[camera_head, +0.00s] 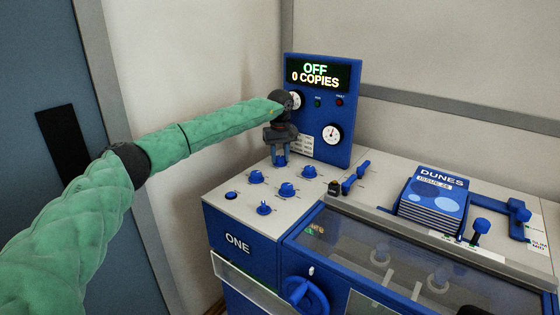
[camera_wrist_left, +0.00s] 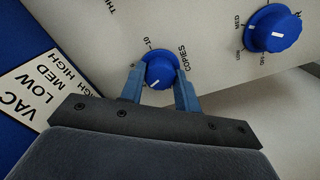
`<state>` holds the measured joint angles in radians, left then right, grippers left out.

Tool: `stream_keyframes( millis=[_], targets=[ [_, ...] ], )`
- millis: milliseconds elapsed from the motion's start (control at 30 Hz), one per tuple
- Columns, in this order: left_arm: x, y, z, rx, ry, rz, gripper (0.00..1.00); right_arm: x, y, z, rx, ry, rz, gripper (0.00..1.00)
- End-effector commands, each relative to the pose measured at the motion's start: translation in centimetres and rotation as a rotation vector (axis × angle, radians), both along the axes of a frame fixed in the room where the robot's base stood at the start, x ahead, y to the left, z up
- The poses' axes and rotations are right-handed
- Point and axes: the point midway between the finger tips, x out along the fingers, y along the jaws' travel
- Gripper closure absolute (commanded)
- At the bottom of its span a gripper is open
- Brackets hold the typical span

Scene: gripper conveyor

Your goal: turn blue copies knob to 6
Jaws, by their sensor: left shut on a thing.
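My left gripper (camera_head: 279,160) points down at the back of the control panel, by the foot of the upright display board. In the left wrist view its two blue fingers (camera_wrist_left: 160,90) are shut on the sides of the blue copies knob (camera_wrist_left: 160,70). The word COPIES is printed beside this knob and a 10 shows near its rim. A short white pointer mark shows on the knob's lower edge in that view. In the head view the gripper largely hides the knob. The display (camera_head: 316,75) reads OFF and 0 COPIES. My right gripper is not in view.
Several other blue knobs stand close by on the panel (camera_head: 230,212); one (camera_wrist_left: 270,30) shows in the left wrist view. The display board (camera_head: 345,115) with gauges rises behind the gripper. A blue lever (camera_head: 356,176) and a DUNES magazine stack (camera_head: 435,197) are to the right.

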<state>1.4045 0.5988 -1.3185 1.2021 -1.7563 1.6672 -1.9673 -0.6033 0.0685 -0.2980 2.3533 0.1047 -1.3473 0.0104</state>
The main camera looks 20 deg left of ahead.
Motion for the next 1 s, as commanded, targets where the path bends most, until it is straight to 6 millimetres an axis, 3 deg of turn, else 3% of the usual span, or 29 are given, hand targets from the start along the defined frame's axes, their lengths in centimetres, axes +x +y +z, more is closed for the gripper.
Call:
stream_keyframes(
  millis=[500,1000],
  targets=[
    [0.1,0.0,0.2,0.000,-0.005,-0.484,0.91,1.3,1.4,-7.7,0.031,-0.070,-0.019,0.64],
    [0.1,0.1,0.2,0.000,-0.003,-0.814,0.91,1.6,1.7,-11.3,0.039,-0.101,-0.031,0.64]
  ],
)
